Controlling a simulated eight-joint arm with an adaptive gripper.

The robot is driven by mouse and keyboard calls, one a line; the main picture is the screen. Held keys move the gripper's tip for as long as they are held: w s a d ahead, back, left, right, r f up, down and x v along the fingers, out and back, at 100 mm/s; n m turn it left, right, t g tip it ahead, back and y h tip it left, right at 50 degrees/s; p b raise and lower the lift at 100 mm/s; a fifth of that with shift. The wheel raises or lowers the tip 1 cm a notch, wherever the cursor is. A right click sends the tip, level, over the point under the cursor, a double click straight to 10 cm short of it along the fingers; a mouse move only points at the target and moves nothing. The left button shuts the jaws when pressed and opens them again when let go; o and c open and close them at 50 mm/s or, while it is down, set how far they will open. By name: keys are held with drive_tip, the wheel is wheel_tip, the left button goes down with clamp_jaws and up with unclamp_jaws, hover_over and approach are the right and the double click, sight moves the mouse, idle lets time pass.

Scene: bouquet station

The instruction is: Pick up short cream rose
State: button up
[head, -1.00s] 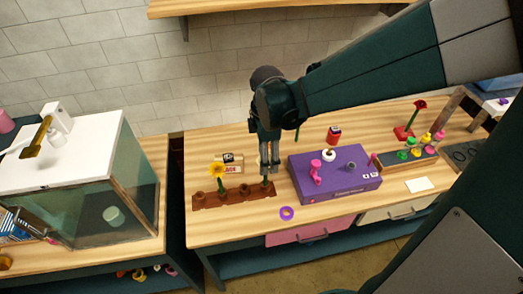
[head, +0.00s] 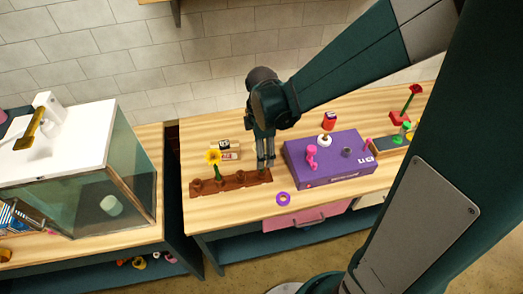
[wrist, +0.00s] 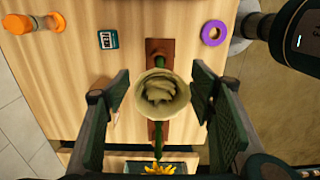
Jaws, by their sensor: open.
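The short cream rose (wrist: 162,94) shows in the wrist view as a pale round bloom seen from above, between my gripper's two fingers and apart from both. Its stem is hidden under the bloom. In the head view, my gripper (head: 265,164) points down at the right end of a brown wooden rack (head: 228,184) and hides the rose. My gripper (wrist: 162,112) is open around the bloom in the wrist view. The rack (wrist: 159,48) runs beneath the rose there.
A yellow flower (head: 213,157) stands at the rack's left part. A purple box (head: 327,176) lies just right of my gripper, bearing small items. A purple ring (head: 284,198) lies in front. A glass tank (head: 110,195) stands at left.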

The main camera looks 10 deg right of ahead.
drive_tip(key=shift+f, duration=0.25)
idle(0.4)
drive_tip(key=c, duration=1)
